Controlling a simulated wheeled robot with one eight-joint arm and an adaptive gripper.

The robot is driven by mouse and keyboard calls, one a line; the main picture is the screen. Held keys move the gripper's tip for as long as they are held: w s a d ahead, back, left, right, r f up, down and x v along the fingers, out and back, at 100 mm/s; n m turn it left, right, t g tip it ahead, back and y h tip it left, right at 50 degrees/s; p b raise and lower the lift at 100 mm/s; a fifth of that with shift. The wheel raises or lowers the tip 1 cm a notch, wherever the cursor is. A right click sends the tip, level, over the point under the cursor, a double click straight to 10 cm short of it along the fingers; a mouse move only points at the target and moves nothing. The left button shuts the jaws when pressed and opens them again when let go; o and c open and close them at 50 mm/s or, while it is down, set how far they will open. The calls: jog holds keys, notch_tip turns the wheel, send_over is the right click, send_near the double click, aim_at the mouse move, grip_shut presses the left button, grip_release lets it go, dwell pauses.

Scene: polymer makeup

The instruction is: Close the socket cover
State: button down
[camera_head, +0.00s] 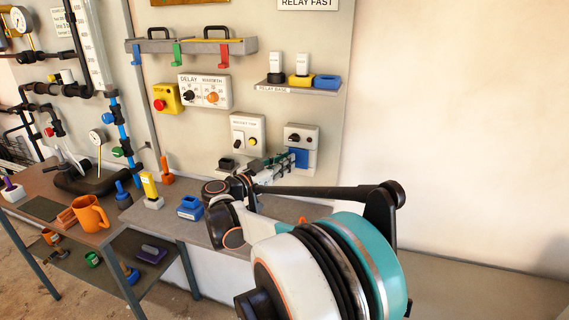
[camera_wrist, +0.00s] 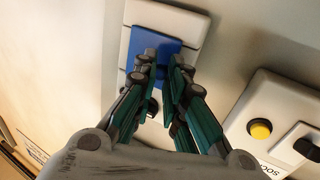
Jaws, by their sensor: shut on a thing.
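The blue socket cover (camera_wrist: 148,42) lies against a white wall plate (camera_wrist: 182,20) in the wrist view. In the head view the blue cover (camera_head: 299,157) shows on the white plate below a grey knob box. My gripper (camera_wrist: 164,62) has its two teal-and-dark fingers close together over the cover's edge, with the tips at the blue part. It is shut on the cover, though the fingers hide the contact. A dark round part shows behind the fingers. In the head view my gripper (camera_head: 285,160) reaches the plate from the left, and the cover's exact angle is unclear.
A white box with a yellow button (camera_wrist: 260,129) and a dark switch is beside the plate. A knob box (camera_head: 301,137) is just above it. A shelf (camera_head: 290,88) with relays is higher up. A blue block (camera_head: 190,208) and an orange mug (camera_head: 90,213) stand on tables at left.

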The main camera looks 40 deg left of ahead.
jog(key=shift+r, duration=0.15)
jog(key=c, duration=1.6)
grip_release()
jog(key=s+a, duration=0.1)
jog(key=s, duration=1.1)
jog(key=shift+a, duration=0.15)
